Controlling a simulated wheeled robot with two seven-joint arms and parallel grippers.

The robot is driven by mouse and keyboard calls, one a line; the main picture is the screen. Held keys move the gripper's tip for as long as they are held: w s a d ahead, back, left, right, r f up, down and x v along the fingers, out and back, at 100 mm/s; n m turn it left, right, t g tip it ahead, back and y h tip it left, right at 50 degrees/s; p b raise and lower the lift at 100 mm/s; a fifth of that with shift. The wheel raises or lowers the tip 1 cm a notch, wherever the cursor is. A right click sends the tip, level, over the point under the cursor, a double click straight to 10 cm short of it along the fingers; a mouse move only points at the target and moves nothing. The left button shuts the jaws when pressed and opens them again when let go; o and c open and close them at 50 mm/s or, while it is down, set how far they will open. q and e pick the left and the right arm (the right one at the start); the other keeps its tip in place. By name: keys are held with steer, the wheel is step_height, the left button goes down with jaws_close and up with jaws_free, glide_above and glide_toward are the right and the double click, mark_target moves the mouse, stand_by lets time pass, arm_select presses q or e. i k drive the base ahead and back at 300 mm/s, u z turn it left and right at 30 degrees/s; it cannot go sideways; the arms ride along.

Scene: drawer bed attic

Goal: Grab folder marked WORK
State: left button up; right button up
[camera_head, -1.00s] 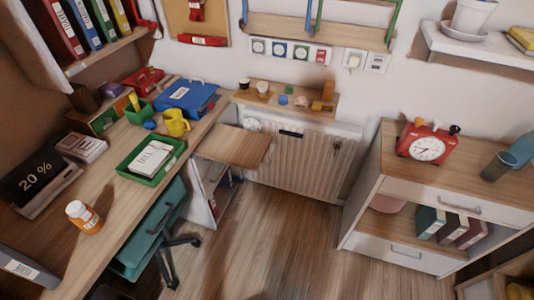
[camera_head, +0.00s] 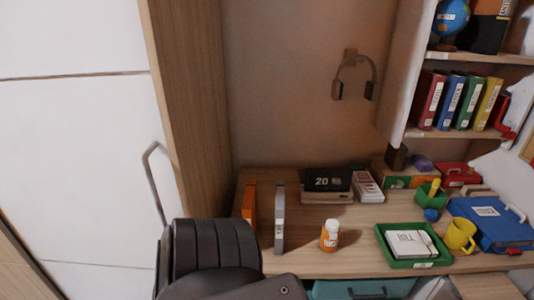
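Red (camera_head: 428,101), blue (camera_head: 449,101), green (camera_head: 469,103) and yellow (camera_head: 488,104) folders stand upright side by side on the wall shelf at the upper right. Each has a white spine label, too small to read. A grey folder (camera_head: 279,220) and an orange folder (camera_head: 249,206) stand upright on the left part of the desk. The grey one has a white label that I cannot read, so I cannot tell which folder is marked WORK. Neither of my grippers shows in the head view.
The desk (camera_head: 345,255) also holds an orange pill bottle (camera_head: 330,235), a dark "20" sign (camera_head: 327,181), a green tray (camera_head: 425,262), a yellow mug (camera_head: 459,236) and a blue case (camera_head: 492,224). A white cabinet door (camera_head: 75,150) fills the left. A dark ribbed shape covers the desk's lower left.

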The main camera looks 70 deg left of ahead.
mark_target(249, 207)
steer(key=k, duration=1.25)
steer(key=u, duration=0.3)
steer(key=i, duration=0.65)
steer(key=u, duration=1.05)
steer(key=i, duration=0.55)
steer(key=u, duration=0.45)
